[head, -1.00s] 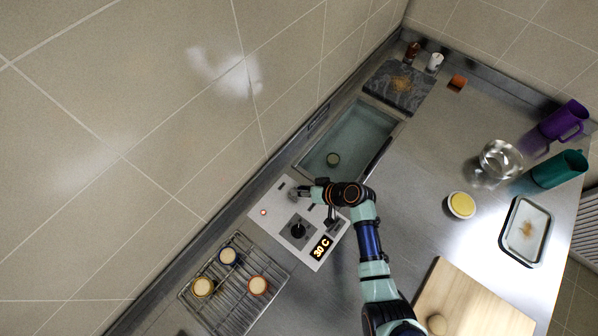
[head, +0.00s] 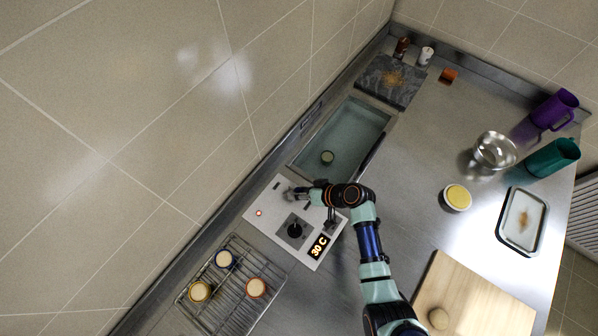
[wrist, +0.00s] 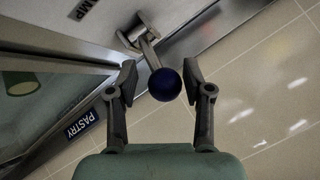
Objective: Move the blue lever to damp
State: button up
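The blue lever's round dark blue knob (wrist: 164,85) shows in the wrist view, on a grey metal arm (wrist: 146,48) that rises from a pivot on the white panel. My gripper (wrist: 159,82) is open, with one finger on each side of the knob. A gap shows on the left; the right fingertip is very close, and I cannot tell if it touches. A label ending in "MP" (wrist: 84,8) is printed by the pivot. In the head view my gripper (head: 291,193) is over the white control panel (head: 272,224), and hides the lever there.
The panel has a lit "30 C" display (head: 319,246) and a black knob (head: 295,230). A water-filled basin (head: 345,135) lies behind my gripper, a wire rack (head: 240,300) with several cups in front. A "PASTRY" label (wrist: 77,129) shows in the wrist view. The tiled wall is close by.

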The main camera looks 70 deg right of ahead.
jog(key=shift+o, duration=0.2)
jog(key=shift+w+d+r, duration=0.1)
jog(key=shift+r, duration=0.05)
jog(key=shift+s+r, duration=0.3)
jog(key=v, duration=1.1)
jog(key=shift+s, duration=0.1)
